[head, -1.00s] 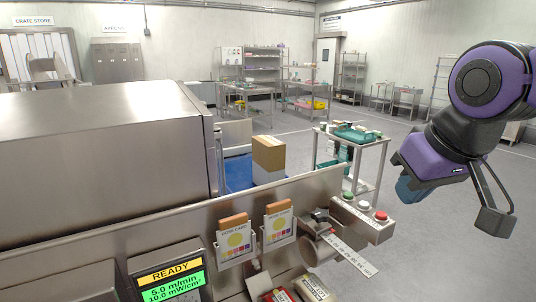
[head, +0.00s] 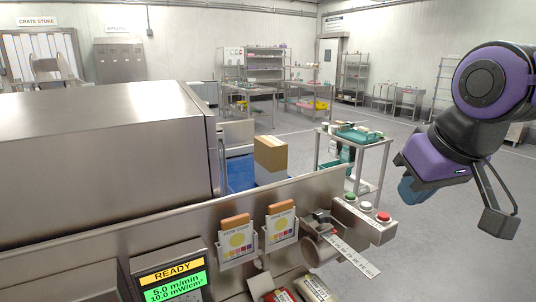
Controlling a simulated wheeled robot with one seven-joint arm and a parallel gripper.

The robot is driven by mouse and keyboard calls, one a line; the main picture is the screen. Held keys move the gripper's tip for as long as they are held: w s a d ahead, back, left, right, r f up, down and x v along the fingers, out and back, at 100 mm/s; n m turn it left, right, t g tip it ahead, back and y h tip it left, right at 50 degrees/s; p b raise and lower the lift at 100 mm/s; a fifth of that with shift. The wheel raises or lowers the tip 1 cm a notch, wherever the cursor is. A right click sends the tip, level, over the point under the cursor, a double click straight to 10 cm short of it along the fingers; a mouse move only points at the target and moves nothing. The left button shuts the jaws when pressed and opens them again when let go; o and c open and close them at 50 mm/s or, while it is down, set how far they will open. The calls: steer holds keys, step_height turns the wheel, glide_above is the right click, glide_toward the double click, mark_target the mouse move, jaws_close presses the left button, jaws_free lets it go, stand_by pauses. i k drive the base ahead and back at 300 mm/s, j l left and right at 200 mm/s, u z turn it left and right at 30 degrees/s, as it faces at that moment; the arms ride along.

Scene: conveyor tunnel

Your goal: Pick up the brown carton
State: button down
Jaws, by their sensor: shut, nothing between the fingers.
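The brown carton (head: 270,153) stands upright beyond the steel side rail, just past the tunnel's exit. Its lower part is pale, and the rail hides its foot. A blue surface (head: 239,172) lies beside it on the left. My gripper (head: 497,222) hangs at the right on my purple arm, far to the right of the carton and apart from it. It is shut and empty.
The steel tunnel housing (head: 105,140) fills the left. A control box (head: 364,218) with green, white and red buttons sits at the rail's right end. A steel trolley (head: 374,145) stands behind the carton's right. Open floor lies on the right.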

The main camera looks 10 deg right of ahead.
mark_target(271, 152)
steer(key=i+l+u, duration=0.15)
steer(key=l, duration=0.15)
steer(key=i+l+u, duration=0.1)
steer(key=l, duration=0.2)
steer(key=i+l+u, duration=0.25)
steer(key=l, duration=0.35)
steer(key=i, duration=0.05)
